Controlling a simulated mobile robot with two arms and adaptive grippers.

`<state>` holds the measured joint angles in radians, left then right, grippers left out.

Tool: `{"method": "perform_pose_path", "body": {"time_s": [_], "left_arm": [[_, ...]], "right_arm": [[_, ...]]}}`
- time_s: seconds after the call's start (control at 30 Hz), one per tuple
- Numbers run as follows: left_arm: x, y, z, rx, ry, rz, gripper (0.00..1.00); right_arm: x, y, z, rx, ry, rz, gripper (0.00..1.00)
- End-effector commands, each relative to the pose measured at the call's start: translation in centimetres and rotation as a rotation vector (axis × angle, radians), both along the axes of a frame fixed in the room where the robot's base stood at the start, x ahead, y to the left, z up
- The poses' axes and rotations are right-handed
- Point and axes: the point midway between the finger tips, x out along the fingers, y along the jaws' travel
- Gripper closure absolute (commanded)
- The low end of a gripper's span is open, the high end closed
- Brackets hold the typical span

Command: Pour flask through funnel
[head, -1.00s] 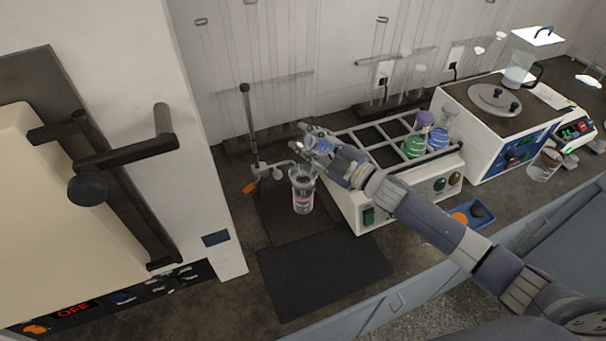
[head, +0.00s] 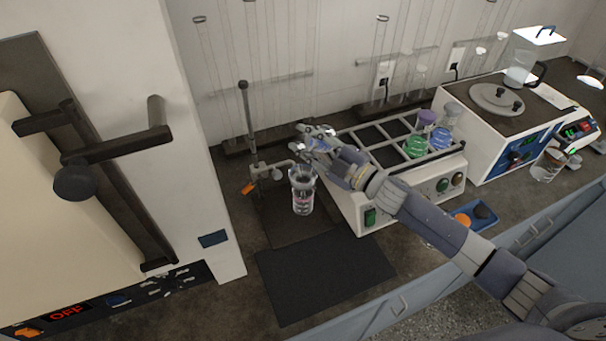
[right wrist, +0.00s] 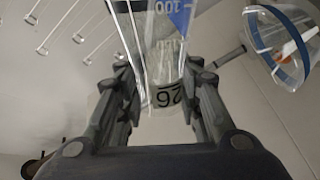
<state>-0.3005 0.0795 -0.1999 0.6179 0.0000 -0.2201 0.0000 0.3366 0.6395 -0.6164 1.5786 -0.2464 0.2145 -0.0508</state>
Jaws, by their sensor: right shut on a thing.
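My right gripper (head: 316,138) is shut on a clear glass flask (right wrist: 160,50). The flask shows between the two fingers in the right wrist view, with blue markings and a "26" label; in the head view the hand largely hides it. The clear funnel (head: 302,178) is held by the stand's clamp, over a glass beaker (head: 303,203). The gripper is just above and slightly right of the funnel. In the right wrist view the funnel (right wrist: 284,45) with a blue rim is at upper right, apart from the flask. My left gripper is not in view.
The clamp stand (head: 249,125) rises behind the funnel. A shaker rack (head: 375,206) with green and blue flasks stands close on the right. A large white oven (head: 205,140) is on the left. A dark mat (head: 325,276) in front is bare.

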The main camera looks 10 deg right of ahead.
Motion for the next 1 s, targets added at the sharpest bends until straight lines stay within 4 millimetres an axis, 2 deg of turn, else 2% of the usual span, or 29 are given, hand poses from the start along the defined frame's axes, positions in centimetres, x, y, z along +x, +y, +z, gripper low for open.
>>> {"method": "perform_pose_path", "body": {"time_s": [1.0], "left_arm": [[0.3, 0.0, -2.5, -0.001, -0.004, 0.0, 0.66]], "right_arm": [[-0.1, 0.1, -1.0, -0.101, -0.096, 0.0, 1.0]]}}
